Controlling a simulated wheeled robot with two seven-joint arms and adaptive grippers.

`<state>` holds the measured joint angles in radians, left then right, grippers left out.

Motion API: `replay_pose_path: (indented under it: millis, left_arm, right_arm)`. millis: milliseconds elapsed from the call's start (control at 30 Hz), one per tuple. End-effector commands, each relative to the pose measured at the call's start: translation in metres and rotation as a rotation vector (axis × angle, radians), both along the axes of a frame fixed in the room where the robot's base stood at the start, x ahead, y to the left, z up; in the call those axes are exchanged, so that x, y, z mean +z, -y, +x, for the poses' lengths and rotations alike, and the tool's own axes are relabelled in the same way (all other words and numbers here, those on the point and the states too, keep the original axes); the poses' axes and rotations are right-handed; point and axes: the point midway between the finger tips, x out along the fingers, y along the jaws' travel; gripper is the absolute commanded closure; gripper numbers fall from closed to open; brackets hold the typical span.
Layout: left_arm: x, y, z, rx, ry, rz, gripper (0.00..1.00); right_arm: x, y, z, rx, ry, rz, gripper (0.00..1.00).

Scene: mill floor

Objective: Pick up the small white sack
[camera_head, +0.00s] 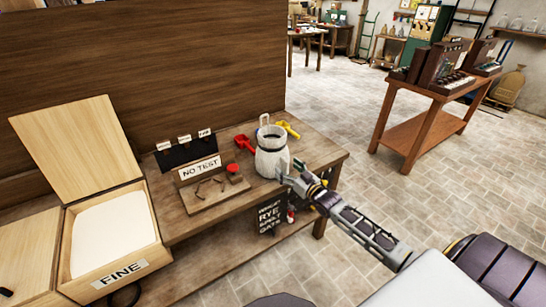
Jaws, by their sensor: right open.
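The small white sack (271,160) stands upright near the right end of the wooden bench. Its neck looks dark, and a pale loop or handle shows above it. My right gripper (288,172) reaches in from the lower right. It is open, with its fingertips close at the sack's right side. I cannot tell whether they touch it. The gripper hides part of the sack's lower right side. My left gripper is not in view.
On the bench (330,157) lie a red scoop (244,143) and a yellow scoop (289,129) near the sack. A "NO TEST" board (201,168) stands to its left. A box marked "FINE" (120,274) is at far left. Open floor (370,190) lies to the right.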

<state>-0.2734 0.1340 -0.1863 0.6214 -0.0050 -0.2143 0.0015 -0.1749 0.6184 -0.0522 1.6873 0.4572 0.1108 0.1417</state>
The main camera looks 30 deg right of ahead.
Motion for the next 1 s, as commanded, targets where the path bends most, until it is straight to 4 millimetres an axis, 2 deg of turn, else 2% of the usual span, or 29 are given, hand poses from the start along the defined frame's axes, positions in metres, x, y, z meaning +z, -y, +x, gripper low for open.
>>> replay_pose_path:
  millis: [300,500,967,1000]
  left_arm:
    - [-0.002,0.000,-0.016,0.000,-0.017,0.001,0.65]
    - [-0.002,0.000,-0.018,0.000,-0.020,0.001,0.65]
    - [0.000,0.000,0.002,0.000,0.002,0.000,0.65]
    - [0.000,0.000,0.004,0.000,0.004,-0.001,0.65]
  right_arm:
    - [0.000,-0.003,0.020,0.000,0.000,0.000,0.24]
    - [0.001,-0.004,0.026,0.000,0.000,0.000,0.24]
    - [0.000,-0.004,0.026,0.000,0.000,0.000,0.24]
    - [0.000,-0.004,0.026,0.000,-0.001,0.000,0.28]
